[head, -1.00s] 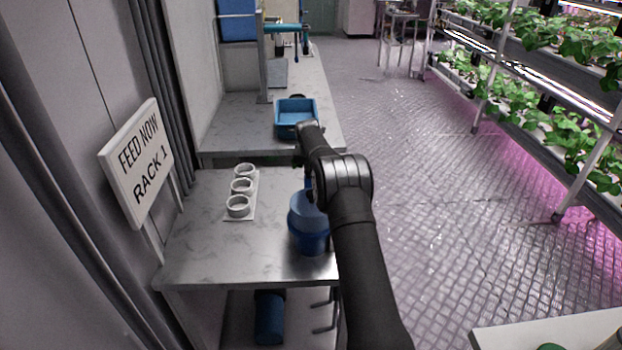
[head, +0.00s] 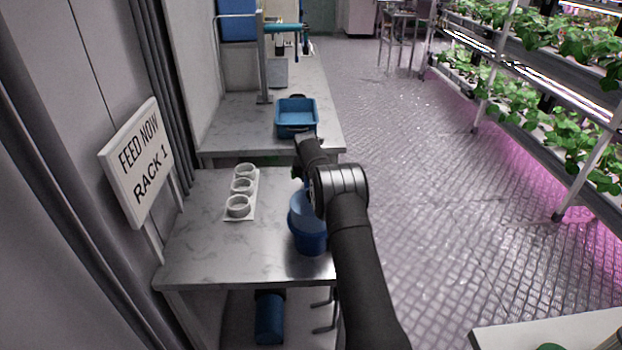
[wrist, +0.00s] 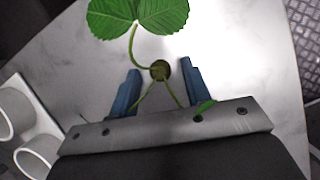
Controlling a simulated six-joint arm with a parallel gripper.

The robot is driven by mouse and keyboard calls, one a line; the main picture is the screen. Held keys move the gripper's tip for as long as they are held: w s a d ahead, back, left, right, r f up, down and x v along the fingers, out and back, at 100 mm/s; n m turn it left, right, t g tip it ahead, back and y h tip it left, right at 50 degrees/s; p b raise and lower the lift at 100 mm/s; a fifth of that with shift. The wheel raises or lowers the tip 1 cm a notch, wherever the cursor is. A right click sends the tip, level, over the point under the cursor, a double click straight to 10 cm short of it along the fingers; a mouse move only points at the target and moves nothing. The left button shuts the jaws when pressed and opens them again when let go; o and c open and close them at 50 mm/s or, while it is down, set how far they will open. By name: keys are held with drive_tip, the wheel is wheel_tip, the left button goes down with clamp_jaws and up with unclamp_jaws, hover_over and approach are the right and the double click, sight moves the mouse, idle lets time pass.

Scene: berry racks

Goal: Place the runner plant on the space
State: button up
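The runner plant fills the upper middle of the wrist view, with large green leaves (wrist: 138,14) and thin stems meeting at a small brown crown (wrist: 160,70). My gripper (wrist: 159,68) is open, with its blue fingers on either side of the crown and a visible gap at each side. A small leaf overlaps the gripper's palm. I cannot tell whether the plant touches the table. A white holder (head: 240,193) with three empty round cups stands left of my gripper.
A blue bucket (head: 309,234) stands on the grey table (head: 200,245) close beside my arm. A blue tray (head: 296,131) sits on the farther bench. A "FEED NOW RACK 1" sign (head: 139,160) stands at left. The table's left and front are clear.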

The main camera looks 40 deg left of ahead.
drive_tip(key=v, duration=1.2)
drive_tip(key=shift+r, duration=0.2)
drive_tip(key=shift+w+f, duration=0.1)
drive_tip(key=x, duration=1.2)
drive_tip(key=shift+r, duration=1.3)
drive_tip(key=shift+f, duration=0.1)
